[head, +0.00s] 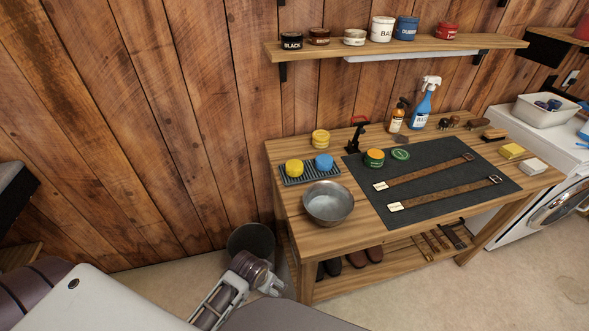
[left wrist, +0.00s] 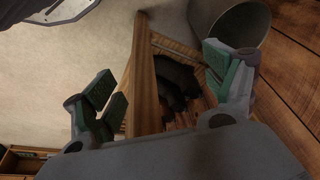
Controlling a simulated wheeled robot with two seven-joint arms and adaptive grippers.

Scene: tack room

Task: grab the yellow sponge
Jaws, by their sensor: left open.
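A round yellow sponge (head: 294,168) sits on a dark ribbed tray (head: 297,181) at the left end of the wooden bench, beside a round blue sponge (head: 323,161). A yellow block (head: 512,151) also lies near the bench's right end; I cannot tell its material. My left gripper (head: 272,284) is low, below the bench top and by its front left leg. In the left wrist view, its green-padded fingers (left wrist: 170,90) are apart, with nothing held between them. The sponge is out of the left wrist view. My right gripper is not in view.
A metal bowl (head: 328,202) stands just in front of the tray. A yellow tin (head: 320,138) is behind it. A dark mat (head: 440,190) with straps fills the bench middle. A dark bucket (head: 250,240) stands beside the bench. Dark shoes (left wrist: 175,75) are on the lower shelf.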

